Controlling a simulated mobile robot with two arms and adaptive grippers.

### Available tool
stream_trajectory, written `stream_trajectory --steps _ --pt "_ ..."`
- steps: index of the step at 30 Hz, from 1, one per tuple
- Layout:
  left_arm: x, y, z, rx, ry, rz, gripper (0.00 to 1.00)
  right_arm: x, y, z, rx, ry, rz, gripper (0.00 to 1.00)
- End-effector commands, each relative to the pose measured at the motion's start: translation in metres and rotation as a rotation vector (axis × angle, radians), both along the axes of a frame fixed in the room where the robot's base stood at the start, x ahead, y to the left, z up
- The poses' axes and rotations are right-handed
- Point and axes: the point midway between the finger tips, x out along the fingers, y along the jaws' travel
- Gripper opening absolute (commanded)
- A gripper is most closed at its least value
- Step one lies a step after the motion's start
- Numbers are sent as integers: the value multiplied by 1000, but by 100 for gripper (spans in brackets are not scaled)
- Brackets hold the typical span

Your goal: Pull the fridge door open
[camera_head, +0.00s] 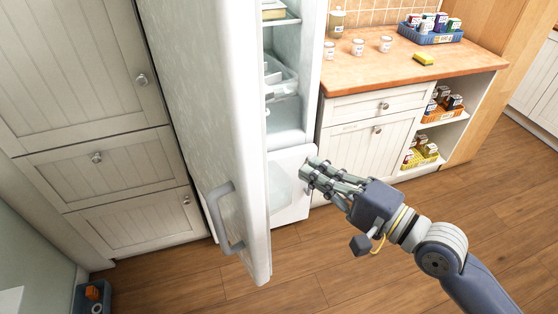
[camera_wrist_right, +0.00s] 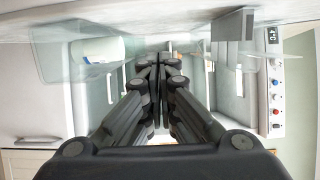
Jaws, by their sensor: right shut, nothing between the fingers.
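The white fridge door (camera_head: 215,110) stands open, swung out toward me. Its grey handle (camera_head: 224,218) is on the door's outer face, to the left of its edge. The fridge interior (camera_head: 285,85) shows shelves and a clear bin behind the door. My right gripper (camera_head: 308,170) is shut and empty, just right of the door's free edge, on the inner side, and apart from the handle. In the right wrist view its fingers (camera_wrist_right: 158,75) are together with nothing between them. I cannot tell whether they touch the door. My left gripper is not in view.
A wooden counter (camera_head: 440,62) with small jars, a yellow sponge (camera_head: 424,58) and a blue crate (camera_head: 430,37) stands right of the fridge. White cabinets (camera_head: 80,90) stand on the left. Wooden floor (camera_head: 340,265) is clear in front; a dark bin (camera_head: 92,296) sits at lower left.

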Motion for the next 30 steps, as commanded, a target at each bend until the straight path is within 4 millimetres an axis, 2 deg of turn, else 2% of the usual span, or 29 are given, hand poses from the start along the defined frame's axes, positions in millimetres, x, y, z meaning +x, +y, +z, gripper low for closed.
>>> stream_trajectory --steps 1,8,12,16,30 --pt "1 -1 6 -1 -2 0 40 7 8 5 5 -2 1 0" --pt "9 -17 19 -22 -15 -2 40 38 42 4 2 -2 1 0" --pt "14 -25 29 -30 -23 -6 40 23 60 3 3 3 2 0" --pt "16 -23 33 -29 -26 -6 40 17 69 1 0 0 1 0" --pt "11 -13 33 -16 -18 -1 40 14 74 0 -1 -1 0 0"
